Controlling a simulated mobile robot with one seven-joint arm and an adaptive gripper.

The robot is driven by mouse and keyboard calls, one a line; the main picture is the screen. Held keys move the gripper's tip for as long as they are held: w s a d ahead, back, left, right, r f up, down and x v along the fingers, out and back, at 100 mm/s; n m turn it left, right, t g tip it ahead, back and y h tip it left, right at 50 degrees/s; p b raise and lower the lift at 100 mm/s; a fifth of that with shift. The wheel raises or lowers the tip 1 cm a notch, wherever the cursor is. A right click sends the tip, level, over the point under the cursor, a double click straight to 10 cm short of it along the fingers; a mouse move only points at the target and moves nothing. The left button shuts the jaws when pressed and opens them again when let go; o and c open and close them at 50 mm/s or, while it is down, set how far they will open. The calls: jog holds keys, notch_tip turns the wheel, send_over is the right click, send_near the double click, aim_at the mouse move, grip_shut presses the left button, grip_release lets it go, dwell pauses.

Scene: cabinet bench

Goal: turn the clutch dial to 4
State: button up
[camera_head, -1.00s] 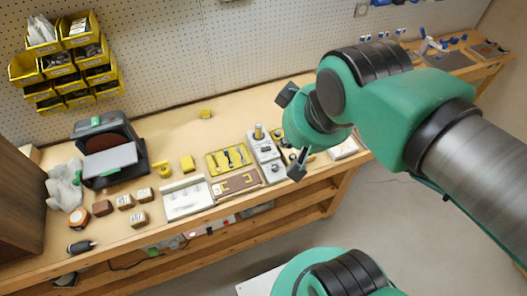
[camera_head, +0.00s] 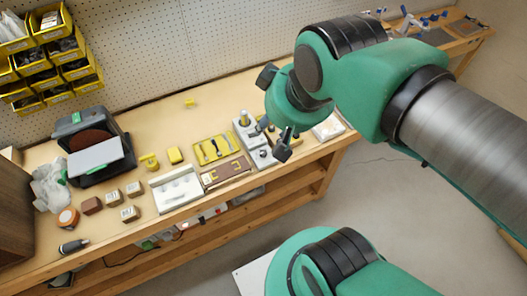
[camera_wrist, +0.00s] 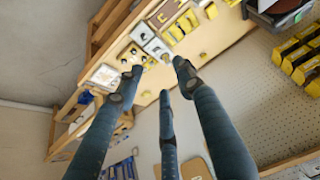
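A grey two-part unit (camera_head: 261,157) stands on the bench to the right of the yellow tray, with an upright post (camera_head: 244,117) on its rear part and a small round knob on its front part. I cannot tell for sure which part is the clutch dial, and no numbers can be read. The unit shows small in the wrist view (camera_wrist: 143,34). My gripper (camera_head: 276,112) is open and empty, its fingers spread, above and to the right of the unit and partly covering that area. Its fingers also show spread in the wrist view (camera_wrist: 159,79).
A yellow tray (camera_head: 217,150), a brown board (camera_head: 226,171) and a white holder (camera_head: 176,190) lie left of the unit. A pale tray (camera_head: 328,127) lies to its right. Wooden blocks and a dark machine (camera_head: 95,150) are farther left. A pegboard wall backs the bench.

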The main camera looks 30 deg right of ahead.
jog(key=w+d+f+n+g+b, duration=0.1)
jog(key=w+d+f+n+g, duration=0.1)
jog(key=w+f+n, duration=0.35)
jog(key=n+g+b, duration=0.3)
jog(key=n+g, duration=0.1)
jog(key=n, duration=0.6)
send_over(263, 152)
notch_tip(263, 152, down, 24)
jog(key=shift+s+f, duration=0.1)
jog(key=shift+f, duration=0.1)
jog(key=shift+f, duration=0.1)
notch_tip(263, 152, down, 14)
jog(key=b, duration=0.3)
jog(key=shift+r, duration=0.2)
grip_shut()
